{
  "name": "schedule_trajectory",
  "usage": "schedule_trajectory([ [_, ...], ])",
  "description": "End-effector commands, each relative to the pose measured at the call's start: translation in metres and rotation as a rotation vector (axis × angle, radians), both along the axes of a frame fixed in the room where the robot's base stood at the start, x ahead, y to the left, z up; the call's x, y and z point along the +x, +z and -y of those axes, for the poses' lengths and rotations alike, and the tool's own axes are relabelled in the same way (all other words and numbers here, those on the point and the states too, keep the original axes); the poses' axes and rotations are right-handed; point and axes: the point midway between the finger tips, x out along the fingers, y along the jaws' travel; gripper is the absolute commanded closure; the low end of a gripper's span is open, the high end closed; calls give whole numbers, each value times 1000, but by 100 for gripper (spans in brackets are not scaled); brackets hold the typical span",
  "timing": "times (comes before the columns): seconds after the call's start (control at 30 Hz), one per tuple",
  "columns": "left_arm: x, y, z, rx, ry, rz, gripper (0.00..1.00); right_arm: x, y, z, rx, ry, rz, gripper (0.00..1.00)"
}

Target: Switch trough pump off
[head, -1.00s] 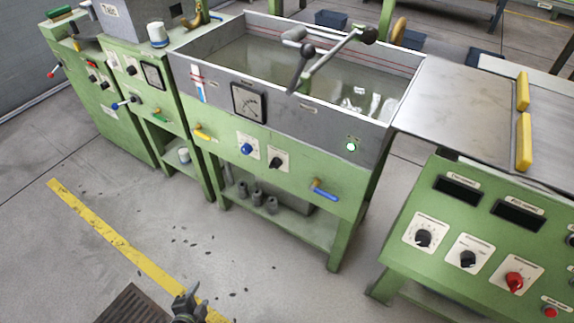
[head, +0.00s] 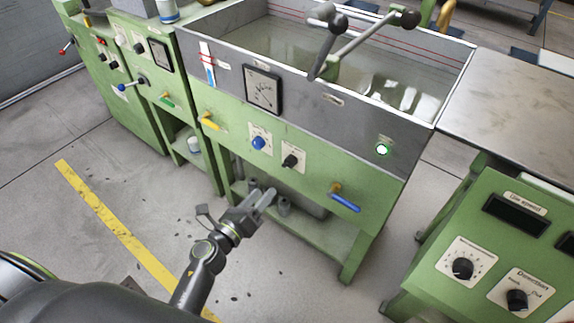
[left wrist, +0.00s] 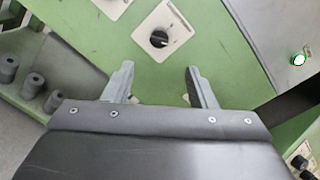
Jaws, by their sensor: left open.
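The grey water trough (head: 330,100) stands on a green frame. On its green front panel are a blue knob (head: 259,143) and, right of it, a black rotary switch (head: 290,160) on a white plate. The labels are too small to read. A lit green lamp (head: 382,149) is at the right of the trough wall. My left gripper (head: 264,196) is open and empty, below and left of the black switch, apart from it. In the left wrist view the black switch (left wrist: 158,39) is ahead, between and beyond the open fingers. My right gripper is not in view.
A yellow-handled valve (head: 210,122) and a blue-handled valve (head: 344,198) stick out of the front. Crank levers (head: 350,40) rise over the water. A green control cabinet (head: 500,250) stands at the right. The floor in front is clear.

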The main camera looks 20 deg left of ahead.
Motion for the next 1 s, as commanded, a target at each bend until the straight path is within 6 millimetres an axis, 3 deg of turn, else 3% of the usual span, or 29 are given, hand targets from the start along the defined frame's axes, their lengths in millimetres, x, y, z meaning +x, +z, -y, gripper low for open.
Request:
schedule_trajectory([
  [0.2, 44, 1, 13, -3, -1, 1, 48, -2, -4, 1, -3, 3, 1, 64],
  [0.5, 96, -1, 28, -2, 0, -1, 48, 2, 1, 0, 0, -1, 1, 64],
  [0.7, 114, -1, 33, -3, 0, -1, 48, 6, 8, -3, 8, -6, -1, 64],
  [1.0, 118, 0, 34, -3, 1, -1, 48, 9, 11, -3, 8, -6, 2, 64],
])
